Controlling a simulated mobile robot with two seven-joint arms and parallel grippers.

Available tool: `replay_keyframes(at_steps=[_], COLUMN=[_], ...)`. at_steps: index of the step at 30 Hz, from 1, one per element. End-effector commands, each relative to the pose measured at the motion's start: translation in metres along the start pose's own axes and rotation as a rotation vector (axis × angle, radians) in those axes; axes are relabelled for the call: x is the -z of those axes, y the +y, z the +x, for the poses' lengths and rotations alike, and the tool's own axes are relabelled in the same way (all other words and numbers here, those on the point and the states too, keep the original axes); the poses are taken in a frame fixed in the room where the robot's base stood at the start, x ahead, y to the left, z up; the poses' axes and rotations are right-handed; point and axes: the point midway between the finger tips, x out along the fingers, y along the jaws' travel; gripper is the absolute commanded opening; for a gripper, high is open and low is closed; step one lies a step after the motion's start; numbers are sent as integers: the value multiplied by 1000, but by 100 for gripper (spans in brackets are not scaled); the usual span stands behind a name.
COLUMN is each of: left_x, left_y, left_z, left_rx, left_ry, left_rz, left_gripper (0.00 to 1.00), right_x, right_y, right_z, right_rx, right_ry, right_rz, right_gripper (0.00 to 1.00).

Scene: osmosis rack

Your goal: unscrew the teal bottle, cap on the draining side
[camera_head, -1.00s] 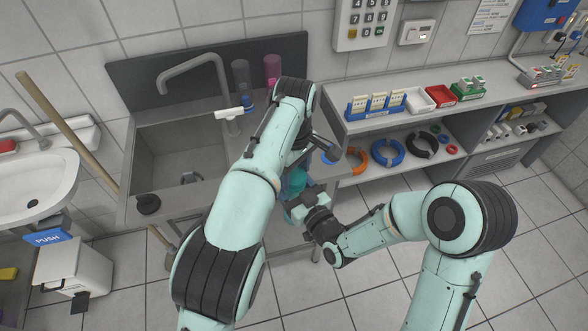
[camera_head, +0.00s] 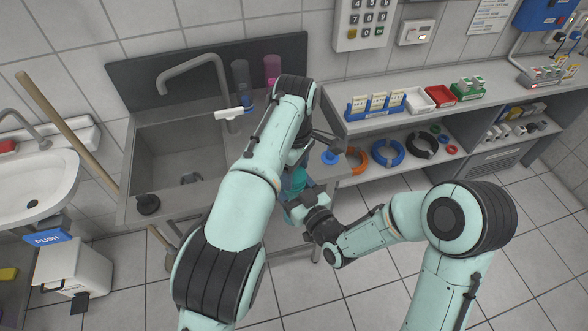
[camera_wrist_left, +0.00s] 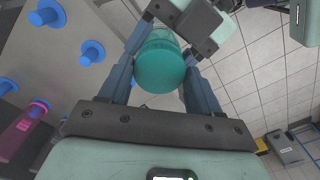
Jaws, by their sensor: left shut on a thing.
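I cannot tell whether the cap has parted from the bottle. My right gripper (camera_head: 301,207) is at the bottle's body, lower down, and appears closed on it; its fingertips are partly hidden. It also shows at the top of the left wrist view (camera_wrist_left: 201,24).
The sink (camera_head: 180,150) is left of my left arm. Blue pegs (camera_wrist_left: 91,52) and a pink bottle (camera_wrist_left: 25,125) are on the grey surface beside the gripper. A shelf (camera_head: 480,83) with coloured rings and trays is on the right.

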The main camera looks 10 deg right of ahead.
Motion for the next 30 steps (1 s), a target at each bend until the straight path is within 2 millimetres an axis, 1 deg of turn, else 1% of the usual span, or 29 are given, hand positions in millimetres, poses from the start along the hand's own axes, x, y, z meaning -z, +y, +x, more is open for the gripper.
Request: replay_keyframes(at_steps=[13, 24, 26, 30], left_x=[0, 0, 0, 0], left_y=[0, 0, 0, 0], left_z=[-16, -18, -22, -40], left_rx=[-1, -1, -2, -4], left_ry=[0, 0, 0, 1], left_rz=[0, 0, 0, 0], left_gripper=[27, 27, 27, 27], right_x=[0, 0, 0, 0], right_y=[0, 0, 0, 0], right_z=[0, 0, 0, 0], right_rx=[1, 0, 0, 0], right_ry=[1, 1, 1, 1], right_rz=[0, 0, 0, 0], right_gripper=[0, 0, 0, 0])
